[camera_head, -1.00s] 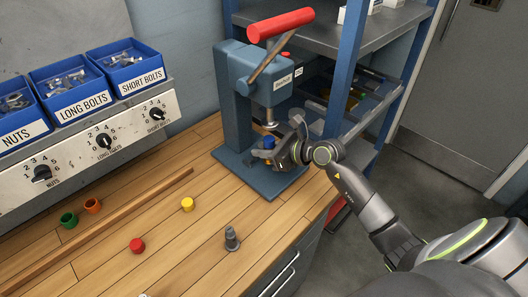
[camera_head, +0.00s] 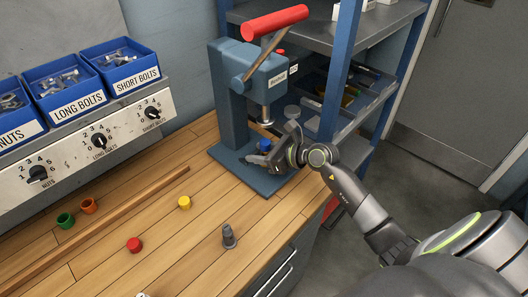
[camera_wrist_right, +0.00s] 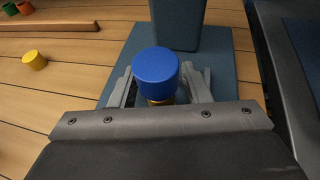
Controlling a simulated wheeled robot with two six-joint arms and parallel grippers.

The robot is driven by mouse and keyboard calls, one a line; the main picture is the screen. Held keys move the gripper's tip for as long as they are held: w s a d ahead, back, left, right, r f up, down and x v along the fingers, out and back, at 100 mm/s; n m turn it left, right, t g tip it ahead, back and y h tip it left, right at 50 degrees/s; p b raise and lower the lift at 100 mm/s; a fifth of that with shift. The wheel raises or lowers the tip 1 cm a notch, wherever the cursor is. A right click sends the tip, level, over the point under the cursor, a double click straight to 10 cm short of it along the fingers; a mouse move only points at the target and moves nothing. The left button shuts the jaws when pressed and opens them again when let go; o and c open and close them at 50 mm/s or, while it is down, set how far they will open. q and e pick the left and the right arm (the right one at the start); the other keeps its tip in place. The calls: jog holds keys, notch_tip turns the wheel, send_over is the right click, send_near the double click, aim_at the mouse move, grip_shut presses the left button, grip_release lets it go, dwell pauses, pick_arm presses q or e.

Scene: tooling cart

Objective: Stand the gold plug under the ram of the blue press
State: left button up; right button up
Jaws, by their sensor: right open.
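A gold plug (camera_wrist_right: 160,102) with a blue cap (camera_wrist_right: 158,66) on top stands upright on the blue press's base plate. The blue cap (camera_head: 265,145) shows in the head view just below the press ram (camera_head: 265,112), with a gap between them. My right gripper (camera_head: 262,157) is open low over the base plate. In the right wrist view its two fingers (camera_wrist_right: 160,92) lie on either side of the plug. Whether either finger touches it is hard to tell. The cap hides most of the gold body. My left gripper is not in view.
The blue press (camera_head: 232,100) has a red-handled lever (camera_head: 274,22) raised above. Yellow (camera_head: 184,202), red (camera_head: 134,245), green (camera_head: 65,220) and orange (camera_head: 88,205) caps and a grey stepped piece (camera_head: 229,237) are on the bench. A shelf rack (camera_head: 345,35) stands right of the press.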

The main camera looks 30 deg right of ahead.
jog(key=shift+r, duration=0.2)
jog(key=b+v, duration=0.1)
jog(key=v, duration=1)
jog(key=shift+f, duration=0.1)
jog(key=shift+s+d+r, duration=0.2)
jog(key=shift+s+r, duration=0.05)
jog(key=shift+s, duration=0.15)
